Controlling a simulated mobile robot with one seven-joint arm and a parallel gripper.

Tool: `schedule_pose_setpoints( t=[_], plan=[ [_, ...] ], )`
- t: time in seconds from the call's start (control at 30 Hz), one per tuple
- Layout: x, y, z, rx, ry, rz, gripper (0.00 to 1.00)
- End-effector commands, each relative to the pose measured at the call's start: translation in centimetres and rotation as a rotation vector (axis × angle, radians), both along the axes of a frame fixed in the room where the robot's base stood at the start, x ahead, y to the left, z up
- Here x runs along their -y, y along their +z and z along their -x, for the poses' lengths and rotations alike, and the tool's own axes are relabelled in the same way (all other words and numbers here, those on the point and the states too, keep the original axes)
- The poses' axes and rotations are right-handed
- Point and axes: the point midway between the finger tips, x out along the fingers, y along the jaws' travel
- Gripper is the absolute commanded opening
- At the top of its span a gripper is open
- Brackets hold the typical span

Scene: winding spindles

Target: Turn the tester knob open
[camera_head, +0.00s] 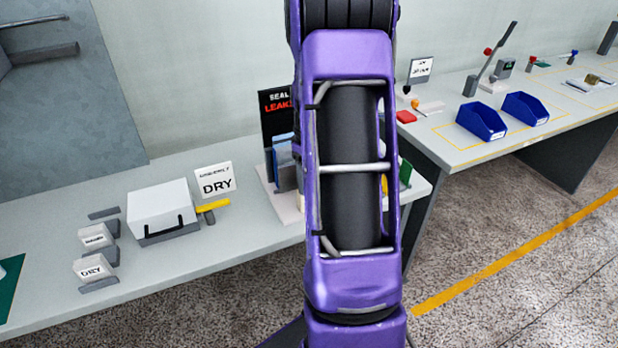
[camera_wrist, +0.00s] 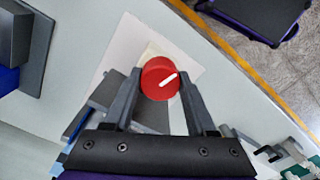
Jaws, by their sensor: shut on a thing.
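A round red knob (camera_wrist: 153,84) with a white pointer line shows in the wrist view. The line runs from the knob's middle toward the upper right. My gripper (camera_wrist: 160,77) has one finger on each side of the knob and is shut on it. The knob sits over a pale plate (camera_wrist: 127,45) on the grey bench. In the head view my purple arm hides the knob and my gripper. A black board reading "SEAL" and "LEAK" (camera_head: 279,98) stands just left of my arm.
A "DRY" sign (camera_head: 216,182), a white box (camera_head: 160,208) and small "DRY" blocks (camera_head: 95,268) stand on the left bench (camera_head: 250,250). Blue bins (camera_head: 481,122) stand on the right bench. The floor in front is open.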

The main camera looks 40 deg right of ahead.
Motion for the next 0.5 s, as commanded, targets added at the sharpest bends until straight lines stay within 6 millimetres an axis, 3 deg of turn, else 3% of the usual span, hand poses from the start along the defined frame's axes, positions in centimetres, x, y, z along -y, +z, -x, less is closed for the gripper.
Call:
schedule_pose_setpoints(
  t=[0.5],
  plan=[
    [0.05, 0.04, -0.02, 0.001, 0.254, 0.001, 0.01]
  ],
)
